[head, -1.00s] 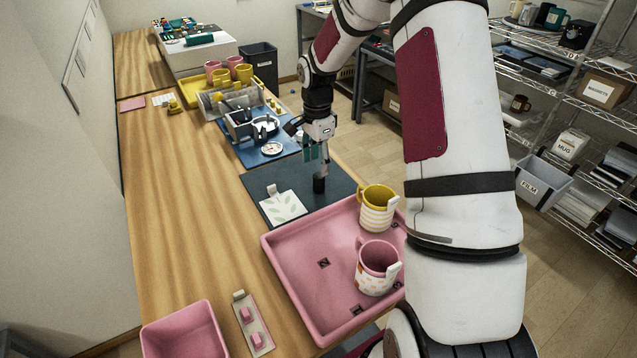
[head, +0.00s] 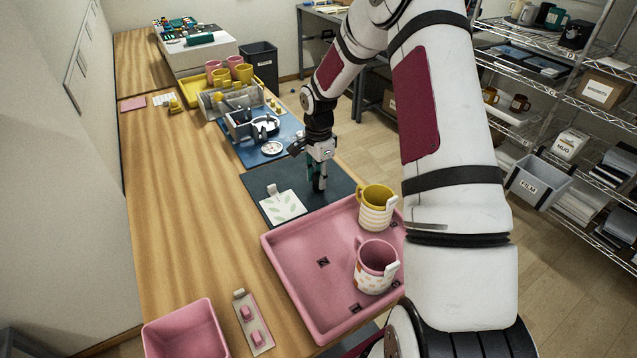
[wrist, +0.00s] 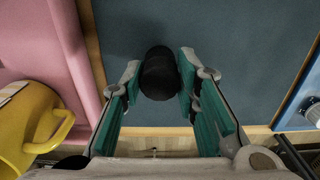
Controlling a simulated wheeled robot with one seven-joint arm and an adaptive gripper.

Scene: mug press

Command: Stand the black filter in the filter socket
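The black filter (wrist: 158,78) is a short dark cylinder in the wrist view, between the teal finger pads of my gripper (wrist: 160,82). The pads lie close against both its sides; I cannot tell whether they press on it. In the head view my gripper (head: 319,186) is low over the dark mat (head: 338,178), and its fingers mostly hide the filter. Behind it, a grey and black press-like device (head: 250,125) and a round white dial-like piece (head: 272,148) are on a blue mat (head: 262,160). I cannot make out the filter socket.
A leaf-patterned card (head: 281,207) lies left of my gripper. A pink tray (head: 300,275) in front holds a yellow-striped mug (head: 376,208) and a pink mug (head: 376,266). A pink bin (head: 185,330) stands at the front left. The left wooden tabletop (head: 185,200) is clear.

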